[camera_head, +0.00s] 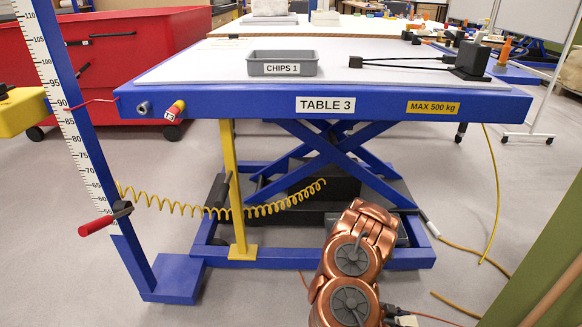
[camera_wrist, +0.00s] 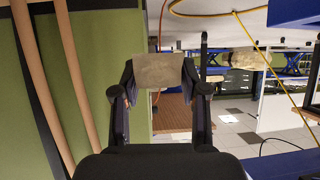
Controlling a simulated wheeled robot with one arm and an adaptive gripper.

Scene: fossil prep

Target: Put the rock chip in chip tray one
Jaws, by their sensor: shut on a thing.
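The grey-brown, flat-faced rock chip (camera_wrist: 158,71) shows in the wrist view, held between the two dark fingers of my gripper (camera_wrist: 159,82). The fingers press on its left and right sides, and nothing touches its upper edge there. The chip and gripper are not visible in the head view. Chip tray one (camera_head: 311,69), a shallow grey tray labelled "CHIPS 1", sits on the light top of the blue lift table labelled "TABLE 3" (camera_head: 385,104), near its front edge. Its visible interior looks empty. My gripper is away from the tray, which I cannot make out in the wrist view.
A blue post with a height scale (camera_head: 66,110) stands at the front left. A yellow coiled hose (camera_head: 180,207) hangs below the tabletop. A green panel (camera_head: 545,255) is at the right. The tabletop around the tray is mostly clear.

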